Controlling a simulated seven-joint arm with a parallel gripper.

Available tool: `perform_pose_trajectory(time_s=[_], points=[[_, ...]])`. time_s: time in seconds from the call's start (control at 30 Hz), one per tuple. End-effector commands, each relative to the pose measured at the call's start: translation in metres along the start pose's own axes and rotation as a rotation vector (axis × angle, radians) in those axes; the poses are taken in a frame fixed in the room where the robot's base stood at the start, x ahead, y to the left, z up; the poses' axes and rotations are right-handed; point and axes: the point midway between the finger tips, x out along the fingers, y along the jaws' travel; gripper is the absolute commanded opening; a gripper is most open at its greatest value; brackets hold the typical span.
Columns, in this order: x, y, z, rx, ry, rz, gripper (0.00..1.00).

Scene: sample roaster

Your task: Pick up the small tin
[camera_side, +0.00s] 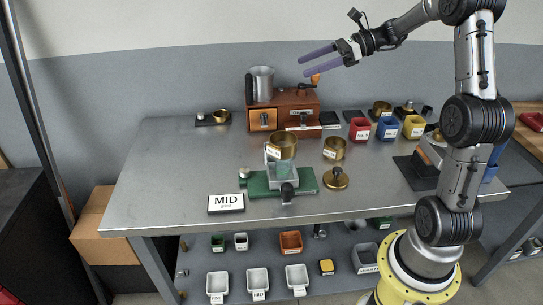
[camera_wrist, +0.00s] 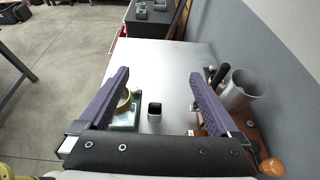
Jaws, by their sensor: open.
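A small brass tin (camera_side: 334,148) with a white label stands upright on the metal table, right of centre in the side view. A larger brass tin (camera_side: 283,146) sits above a clear box on a green stand (camera_side: 258,184). A brass lid with a knob (camera_side: 336,179) lies in front of the small tin. My gripper (camera_side: 303,66) is open and empty, high above the back of the table, its purple fingers pointing left. A brass tin (camera_wrist: 123,104) there is partly hidden by the left finger.
A wooden box with drawers (camera_side: 284,110) and a metal canister (camera_side: 261,84) stands below my gripper. Red (camera_side: 359,129), blue (camera_side: 387,128) and yellow (camera_side: 414,126) bins are at the back right. A MID card (camera_side: 226,203) is at front left.

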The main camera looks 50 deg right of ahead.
Motion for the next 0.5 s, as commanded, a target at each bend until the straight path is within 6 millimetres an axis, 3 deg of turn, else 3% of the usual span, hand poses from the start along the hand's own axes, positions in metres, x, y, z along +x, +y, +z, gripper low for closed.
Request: perform_pose_trajectory(time_s=[0.03,0.3,0.5], points=[[0.010,0.001,-0.022,0.010,0.001,0.006,0.97],[0.057,0.003,-0.136,0.005,0.006,0.009,0.97],[0.083,0.002,-0.200,-0.005,0.008,0.008,0.97]])
